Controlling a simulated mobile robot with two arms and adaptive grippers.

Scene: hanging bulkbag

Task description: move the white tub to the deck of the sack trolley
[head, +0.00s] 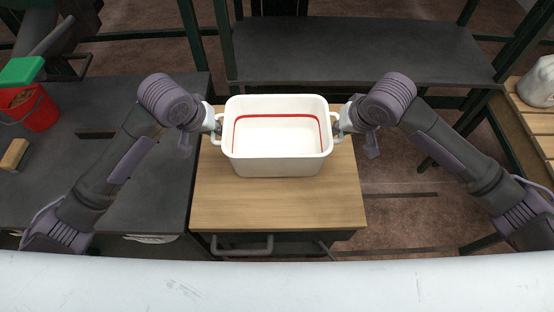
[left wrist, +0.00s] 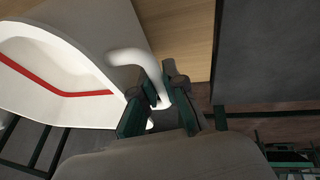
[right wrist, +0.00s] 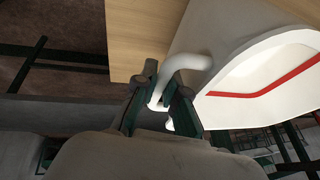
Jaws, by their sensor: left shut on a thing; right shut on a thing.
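The white tub (head: 276,165) is an open, empty-looking rectangular tub with a red line around its inside wall. In the head view it is upright over the far part of a wooden top; I cannot tell whether it touches the wood. My left gripper (head: 217,124) is shut on the tub's left handle, a white bar that shows in the left wrist view (left wrist: 137,60). My right gripper (head: 338,124) is shut on the right handle, which shows in the right wrist view (right wrist: 190,64). I cannot make out the sack trolley's deck for certain.
The wooden top (head: 278,207) is clear in front of the tub. A dark table (head: 60,170) at the left holds a red bucket (head: 35,110), a green box (head: 20,71) and a small wooden block (head: 14,154). A dark shelf (head: 360,50) lies behind. A slatted wooden surface (head: 535,120) with a pale sack (head: 538,82) is at the right.

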